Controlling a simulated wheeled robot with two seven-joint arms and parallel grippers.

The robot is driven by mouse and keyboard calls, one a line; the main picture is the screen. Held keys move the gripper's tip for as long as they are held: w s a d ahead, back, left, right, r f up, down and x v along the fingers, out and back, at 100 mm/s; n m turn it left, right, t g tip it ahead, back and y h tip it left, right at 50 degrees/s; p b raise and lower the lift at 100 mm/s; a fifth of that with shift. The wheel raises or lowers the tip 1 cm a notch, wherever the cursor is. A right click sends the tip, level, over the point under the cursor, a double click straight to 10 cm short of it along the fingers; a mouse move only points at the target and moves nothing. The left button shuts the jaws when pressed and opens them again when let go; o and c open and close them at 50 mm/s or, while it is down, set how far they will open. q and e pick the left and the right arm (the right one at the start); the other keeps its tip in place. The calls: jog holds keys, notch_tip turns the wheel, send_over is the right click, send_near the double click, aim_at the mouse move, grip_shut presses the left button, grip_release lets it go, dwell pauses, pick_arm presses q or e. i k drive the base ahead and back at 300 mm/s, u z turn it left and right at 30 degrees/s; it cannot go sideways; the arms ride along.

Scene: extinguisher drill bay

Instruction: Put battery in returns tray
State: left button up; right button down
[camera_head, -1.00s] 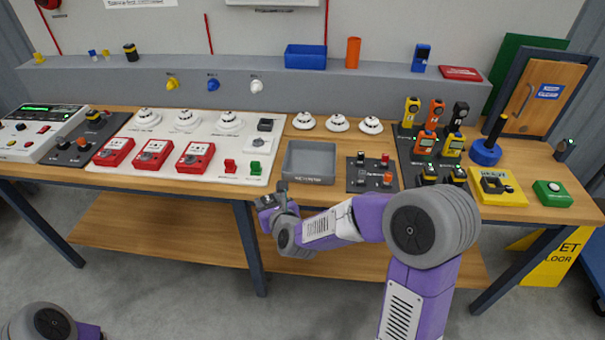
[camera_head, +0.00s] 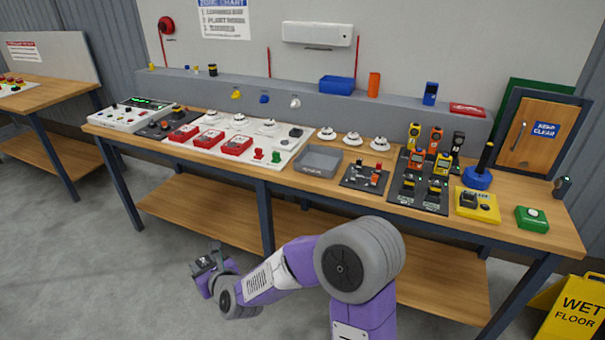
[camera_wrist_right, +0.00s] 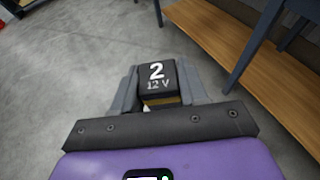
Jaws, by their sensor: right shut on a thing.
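The battery (camera_wrist_right: 157,80) is a small black block with a yellow band, marked "2" and "12 V". My right gripper (camera_wrist_right: 155,92) is shut on it in the right wrist view, with a grey finger on each side. In the head view my right gripper (camera_head: 207,260) is out over the floor, in front of the bench and below its top. The grey returns tray (camera_head: 318,161) stands on the middle of the bench top and looks empty. The gripper is apart from it, lower and to its left in the picture. My left gripper is not in view.
The wooden bench (camera_head: 330,190) has a lower shelf (camera_head: 215,209). White detectors (camera_head: 353,139) stand behind the tray, a dark terminal block (camera_head: 365,177) right of it, red call points (camera_head: 209,139) left. A yellow wet-floor sign (camera_head: 578,308) stands at lower right. Floor before the bench is clear.

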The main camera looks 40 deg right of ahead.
aim_at(321, 161)
jog(key=z, duration=0.6)
jog(key=i, duration=0.6)
jog(key=z, duration=0.5)
